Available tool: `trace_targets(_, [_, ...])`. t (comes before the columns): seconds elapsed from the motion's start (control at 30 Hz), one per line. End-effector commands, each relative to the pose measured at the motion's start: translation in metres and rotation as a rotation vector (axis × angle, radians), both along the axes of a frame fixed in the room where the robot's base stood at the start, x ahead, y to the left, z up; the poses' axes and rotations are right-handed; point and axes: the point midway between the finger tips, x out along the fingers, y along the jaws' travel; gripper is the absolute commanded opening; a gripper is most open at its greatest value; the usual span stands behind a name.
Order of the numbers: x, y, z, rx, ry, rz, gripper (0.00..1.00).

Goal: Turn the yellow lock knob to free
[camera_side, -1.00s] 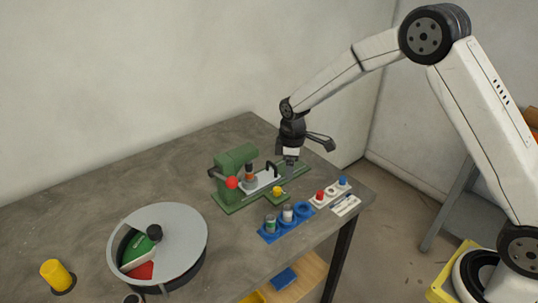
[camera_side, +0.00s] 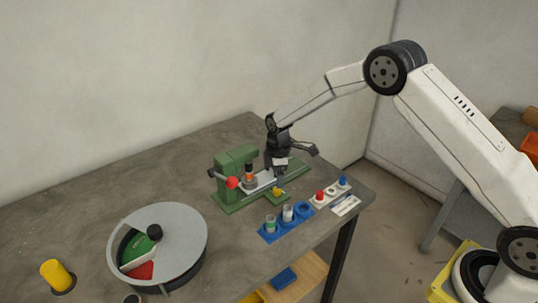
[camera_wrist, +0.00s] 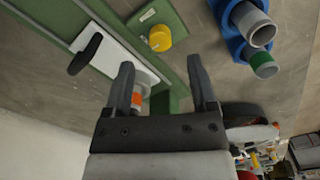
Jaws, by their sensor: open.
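The yellow lock knob (camera_side: 278,191) sits on a small green tab at the front of the green jig (camera_side: 230,206). In the wrist view the knob (camera_wrist: 160,38) is a short round cap on the green plate, beside a small white label. My gripper (camera_side: 275,173) is above the jig, close to the knob, with its fingers pointing down. In the wrist view my gripper (camera_wrist: 160,66) is open and empty, and the knob appears beyond the gap between its fingertips. They look apart from it. Which way the knob is turned cannot be told.
The jig carries a red-ball lever (camera_side: 232,183), a pale sliding plate and a black handle (camera_wrist: 85,54). A blue holder (camera_side: 268,237) with cups and a button panel (camera_side: 317,202) stand in front. A grey round drum (camera_side: 185,235) is at left; open table lies between.

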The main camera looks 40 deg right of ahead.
Motion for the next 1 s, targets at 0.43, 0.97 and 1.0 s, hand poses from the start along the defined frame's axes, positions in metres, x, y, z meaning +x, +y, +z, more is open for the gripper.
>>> trace_targets(0.43, [0.0,0.0,-0.048,0.001,0.0,0.0,0.73])
trace_targets(0.97, [0.0,0.0,-0.054,0.002,-0.001,0.0,0.35])
trace_targets(1.0, [0.0,0.0,-0.054,0.002,-0.001,0.0,0.22])
